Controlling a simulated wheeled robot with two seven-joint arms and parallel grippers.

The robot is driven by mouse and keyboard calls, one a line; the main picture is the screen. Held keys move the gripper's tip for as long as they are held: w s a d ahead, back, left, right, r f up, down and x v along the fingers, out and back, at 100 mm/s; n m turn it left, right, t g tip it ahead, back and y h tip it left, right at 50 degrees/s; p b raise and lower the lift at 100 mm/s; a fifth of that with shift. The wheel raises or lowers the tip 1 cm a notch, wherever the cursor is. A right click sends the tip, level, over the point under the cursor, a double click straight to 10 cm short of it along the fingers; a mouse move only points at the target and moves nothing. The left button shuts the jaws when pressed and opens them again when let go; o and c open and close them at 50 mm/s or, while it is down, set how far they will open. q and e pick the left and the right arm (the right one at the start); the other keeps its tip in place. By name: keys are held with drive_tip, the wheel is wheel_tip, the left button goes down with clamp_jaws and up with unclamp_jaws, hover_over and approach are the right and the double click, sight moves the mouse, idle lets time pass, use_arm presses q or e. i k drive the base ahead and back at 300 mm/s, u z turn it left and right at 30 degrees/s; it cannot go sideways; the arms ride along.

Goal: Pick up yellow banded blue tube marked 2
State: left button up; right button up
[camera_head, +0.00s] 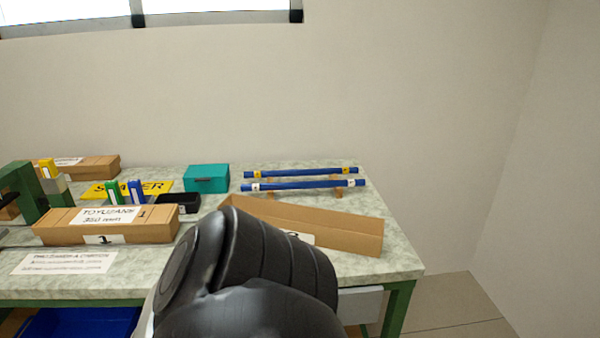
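A blue tube with yellow bands (300,173) lies level at the back right of the table. Its bands sit near both ends, and any number on them is too small to read. A second blue tube with white bands (302,185) lies parallel in front of it. Both appear to rest on small wooden supports. Neither of my grippers shows; only a black link of one of my arms fills the lower middle of the view, in front of the table edge.
An open cardboard tray (345,223) lies in front of the tubes, partly hidden by my arm. A teal box (206,178) and a black tray (180,202) stand left of the tubes. A closed cardboard box (60,231) is further left. The marbled table (398,262) ends at the right.

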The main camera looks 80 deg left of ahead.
sight(254, 174)
drive_tip(key=u, duration=1.75)
